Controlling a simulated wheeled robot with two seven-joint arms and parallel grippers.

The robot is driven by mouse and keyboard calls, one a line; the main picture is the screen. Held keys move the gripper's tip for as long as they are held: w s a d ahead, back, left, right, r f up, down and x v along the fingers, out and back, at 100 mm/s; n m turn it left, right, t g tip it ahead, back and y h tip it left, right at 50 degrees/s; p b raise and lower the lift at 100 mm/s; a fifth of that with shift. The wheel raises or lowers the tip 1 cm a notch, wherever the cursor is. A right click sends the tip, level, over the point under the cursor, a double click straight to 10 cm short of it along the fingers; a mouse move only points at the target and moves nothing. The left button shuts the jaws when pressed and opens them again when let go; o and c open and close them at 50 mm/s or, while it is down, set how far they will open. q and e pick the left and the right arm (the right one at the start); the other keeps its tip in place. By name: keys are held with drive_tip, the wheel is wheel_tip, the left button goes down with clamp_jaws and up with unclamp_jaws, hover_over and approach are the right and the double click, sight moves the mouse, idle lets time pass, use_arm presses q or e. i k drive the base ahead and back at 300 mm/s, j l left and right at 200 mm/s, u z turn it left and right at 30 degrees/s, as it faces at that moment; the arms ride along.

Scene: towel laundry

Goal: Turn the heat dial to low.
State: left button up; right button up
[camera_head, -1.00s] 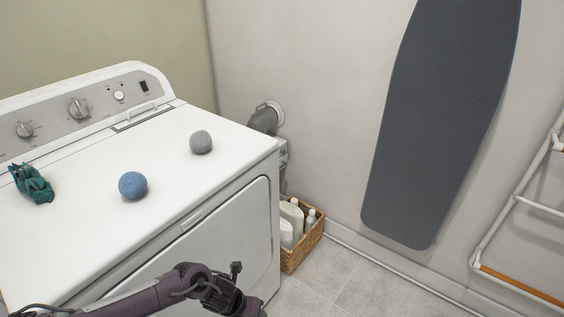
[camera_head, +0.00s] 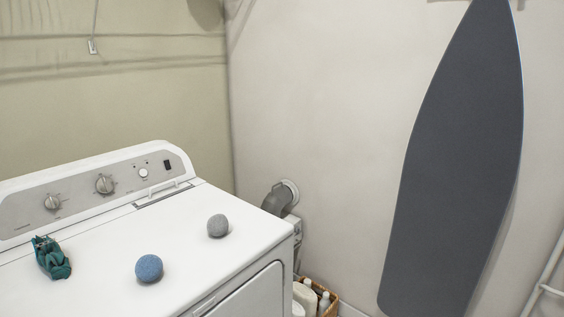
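The white dryer (camera_head: 190,249) stands at the lower left, with a grey control panel (camera_head: 76,196) along its raised back. The panel carries a smaller left dial (camera_head: 52,202), a larger middle dial (camera_head: 104,184), a round white button (camera_head: 143,172) and a dark switch (camera_head: 167,165). The labels are too small to read, so I cannot tell which dial is for heat or its setting. Neither of my grippers is in view.
On the dryer top lie a teal cloth bundle (camera_head: 51,258), a blue ball (camera_head: 149,268) and a grey ball (camera_head: 218,225). A basket of bottles (camera_head: 331,301) sits right of the dryer. An ironing board (camera_head: 455,160) is against the wall, with a white rack (camera_head: 548,280) at far right.

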sight(51, 203)
drive_tip(key=u, duration=1.35)
